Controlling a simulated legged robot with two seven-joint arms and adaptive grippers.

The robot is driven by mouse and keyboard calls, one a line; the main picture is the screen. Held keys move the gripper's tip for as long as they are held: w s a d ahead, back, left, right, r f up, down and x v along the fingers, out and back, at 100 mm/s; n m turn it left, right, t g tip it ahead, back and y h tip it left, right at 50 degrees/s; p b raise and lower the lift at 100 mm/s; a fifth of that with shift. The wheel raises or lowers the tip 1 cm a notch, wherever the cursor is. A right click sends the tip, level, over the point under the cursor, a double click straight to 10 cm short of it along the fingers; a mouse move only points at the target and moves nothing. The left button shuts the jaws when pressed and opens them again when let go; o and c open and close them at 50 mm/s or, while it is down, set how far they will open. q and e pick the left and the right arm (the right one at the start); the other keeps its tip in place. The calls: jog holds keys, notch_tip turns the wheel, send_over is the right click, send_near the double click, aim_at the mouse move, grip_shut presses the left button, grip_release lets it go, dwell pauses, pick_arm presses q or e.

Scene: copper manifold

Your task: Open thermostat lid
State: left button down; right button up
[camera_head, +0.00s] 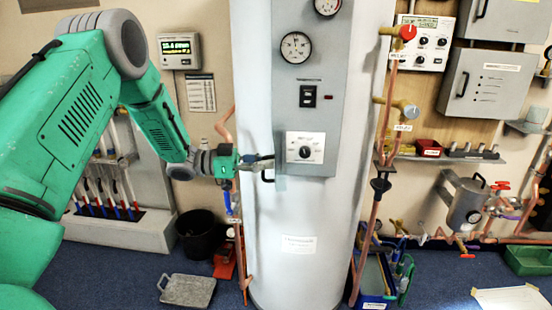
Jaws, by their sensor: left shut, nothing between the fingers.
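The thermostat (305,148) is a white plate with a black round dial, low on the grey panel on the tall white cylinder. A small dark handle (267,177) shows at the panel's lower left edge, beside a pale, see-through piece. I cannot tell whether these belong to the lid or how far the lid is open. My left gripper (262,161) is shut and empty, at the panel's left edge, left of the dial and just above the dark handle. Whether it touches the panel or handle is unclear. My right gripper is not in view.
The white cylinder (298,270) carries gauges and a black switch (308,96) above the thermostat. Copper pipes (372,215) run close along its right side. A black bucket (202,235) and a grey slab (187,290) are on the floor at left. A blue crate (376,290) stands at right.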

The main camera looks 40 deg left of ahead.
pick_arm(q)
jog(key=c, duration=1.8)
grip_release()
jog(key=shift+w+r, duration=0.15)
jog(key=shift+r, duration=0.4)
jog(key=shift+o, duration=0.9)
jog(key=shift+d+r, duration=0.1)
jog(key=shift+d, duration=0.05)
jog(key=shift+s+f, duration=0.2)
jog(key=v, duration=1.1)
jog(key=shift+s, duration=0.35)
